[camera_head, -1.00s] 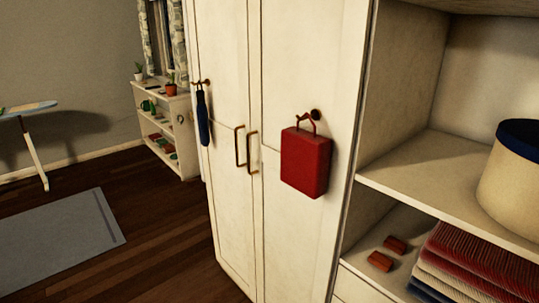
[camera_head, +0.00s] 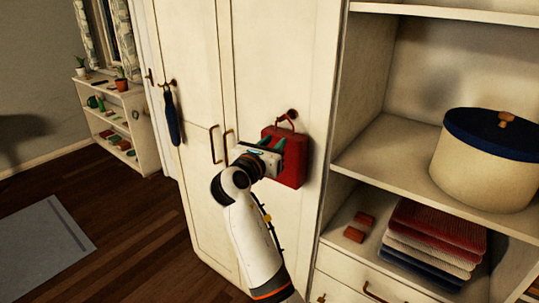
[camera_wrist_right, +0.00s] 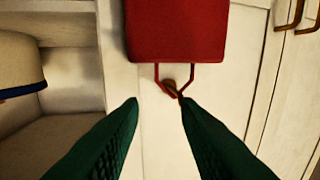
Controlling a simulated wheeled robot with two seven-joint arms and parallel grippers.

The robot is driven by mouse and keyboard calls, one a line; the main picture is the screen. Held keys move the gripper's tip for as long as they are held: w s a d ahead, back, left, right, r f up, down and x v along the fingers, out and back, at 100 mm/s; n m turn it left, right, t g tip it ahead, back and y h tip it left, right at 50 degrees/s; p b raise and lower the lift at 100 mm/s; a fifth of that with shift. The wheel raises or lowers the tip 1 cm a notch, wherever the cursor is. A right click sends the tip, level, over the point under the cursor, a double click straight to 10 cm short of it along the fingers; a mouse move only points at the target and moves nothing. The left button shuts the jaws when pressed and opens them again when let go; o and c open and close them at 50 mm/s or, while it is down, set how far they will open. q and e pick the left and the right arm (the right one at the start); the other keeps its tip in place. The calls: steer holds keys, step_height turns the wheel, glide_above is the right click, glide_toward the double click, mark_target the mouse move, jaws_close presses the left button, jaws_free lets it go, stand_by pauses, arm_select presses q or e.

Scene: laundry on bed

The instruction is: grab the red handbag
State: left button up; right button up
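The red handbag (camera_head: 293,168) hangs by its thin handle from a round knob (camera_head: 292,113) on the white wardrobe door. My right gripper (camera_head: 279,147) is in front of the handbag's upper part and hides some of its left side. In the right wrist view, which is upside down, the handbag (camera_wrist_right: 178,30) is at the top with its handle looped on the knob (camera_wrist_right: 170,86). There the green fingers of my right gripper (camera_wrist_right: 159,101) are apart with nothing between them, near the knob and handle. My left gripper is not in view.
Floor at left is mostly clear.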

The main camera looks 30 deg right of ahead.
steer(key=p, duration=0.1)
glide_toward(293, 130)
steer(key=x, duration=0.4)
steer(key=p+x, duration=0.2)
steer(key=x, duration=0.2)
steer(key=shift+d, duration=0.1)
steer(key=shift+w+d, duration=0.3)
steer(key=shift+d, duration=0.05)
steer(key=shift+a, duration=0.1)
jaws_close()
steer(key=shift+r, duration=0.1)
stand_by(0.6)
